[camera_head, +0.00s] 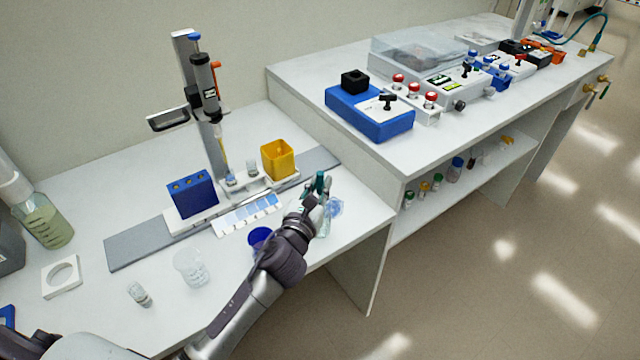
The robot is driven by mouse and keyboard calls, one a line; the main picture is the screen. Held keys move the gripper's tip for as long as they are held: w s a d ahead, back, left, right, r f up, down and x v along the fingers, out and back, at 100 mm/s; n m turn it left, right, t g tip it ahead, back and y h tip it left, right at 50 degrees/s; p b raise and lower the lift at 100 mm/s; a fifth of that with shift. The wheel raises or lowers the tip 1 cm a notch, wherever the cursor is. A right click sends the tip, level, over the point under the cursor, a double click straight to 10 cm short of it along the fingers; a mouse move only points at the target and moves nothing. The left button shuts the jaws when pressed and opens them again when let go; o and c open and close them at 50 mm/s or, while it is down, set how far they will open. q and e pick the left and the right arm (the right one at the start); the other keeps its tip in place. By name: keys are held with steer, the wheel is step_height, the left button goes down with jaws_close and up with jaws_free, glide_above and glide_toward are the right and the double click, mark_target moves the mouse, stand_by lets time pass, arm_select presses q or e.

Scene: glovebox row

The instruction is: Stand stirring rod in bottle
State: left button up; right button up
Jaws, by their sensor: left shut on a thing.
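My left gripper (314,197) reaches over the front right part of the white bench. It is shut on a teal-topped thing (320,180), whose dark teal top sticks up between the fingers. Below and beside the fingers shows a clear, faintly teal glass body (326,222). The fingers hide much of it, so I cannot tell if it is one piece with the teal top or a bottle standing behind. I cannot make out a separate stirring rod. A clear squeeze bottle (42,222) with pale green liquid stands at the far left. My right gripper is out of view.
A clear beaker (191,268), a small vial (139,294), a blue cup (260,238) and a white ring holder (61,276) are near the front. A pipette stand (206,120), blue block (193,194) and yellow cup (278,160) stand behind. A higher bench (300,88) rises right.

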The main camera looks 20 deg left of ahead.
mark_target(320, 173)
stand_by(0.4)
arm_select(q)
steer(key=shift+f+b, duration=1.1)
steer(key=shift+f, duration=0.25)
steer(key=o, duration=1.7)
steer(key=shift+c, duration=0.2)
steer(key=shift+r, duration=0.2)
steer(key=shift+r+p, duration=3.9)
steer(key=shift+p, duration=0.35)
